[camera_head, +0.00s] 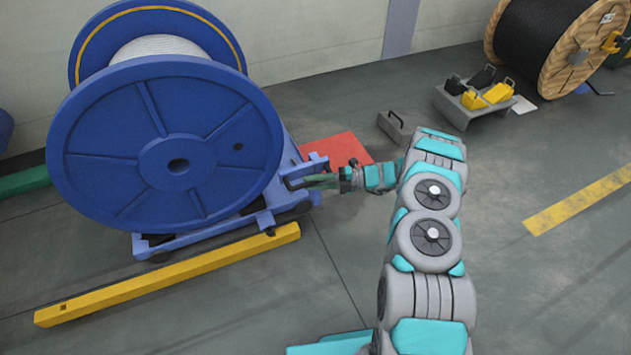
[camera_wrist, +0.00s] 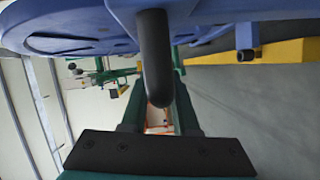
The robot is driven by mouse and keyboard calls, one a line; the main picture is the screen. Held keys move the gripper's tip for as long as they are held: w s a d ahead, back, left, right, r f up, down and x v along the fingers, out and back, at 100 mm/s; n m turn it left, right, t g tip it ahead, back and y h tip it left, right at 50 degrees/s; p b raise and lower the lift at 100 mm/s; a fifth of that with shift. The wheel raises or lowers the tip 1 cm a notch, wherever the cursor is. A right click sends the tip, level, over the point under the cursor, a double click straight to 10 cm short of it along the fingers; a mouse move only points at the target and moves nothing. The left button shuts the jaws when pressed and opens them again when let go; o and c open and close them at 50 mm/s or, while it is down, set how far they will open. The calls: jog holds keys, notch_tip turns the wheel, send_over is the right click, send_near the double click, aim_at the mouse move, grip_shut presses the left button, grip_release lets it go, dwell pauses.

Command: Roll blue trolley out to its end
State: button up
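The blue trolley (camera_head: 284,195) is a low frame on small wheels under a large blue reel (camera_head: 105,181), left of centre in the head view. My gripper (camera_head: 303,182) is at its right side. In the wrist view a black rounded handle bar (camera_wrist: 154,55) comes down from blue structure. It lies in line with my gripper's dark green fingers (camera_wrist: 160,100) and hides part of them. The fingers are apart, with a narrow gap between them. I cannot tell whether they press on the bar.
A yellow rail (camera_head: 165,276) lies on the floor in front of the trolley. A red plate (camera_head: 338,149) lies just behind my gripper. A grey stand (camera_head: 452,108) with yellow and black blocks and a wooden cable drum (camera_head: 551,45) are at the back right. The right foreground floor is clear.

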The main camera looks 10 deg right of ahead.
jog(key=o, duration=0.3)
jog(key=shift+o, duration=0.2)
jog(key=d, duration=0.7)
jog(key=shift+s+d+r+b, duration=0.3)
jog(key=shift+s+d+r, duration=0.05)
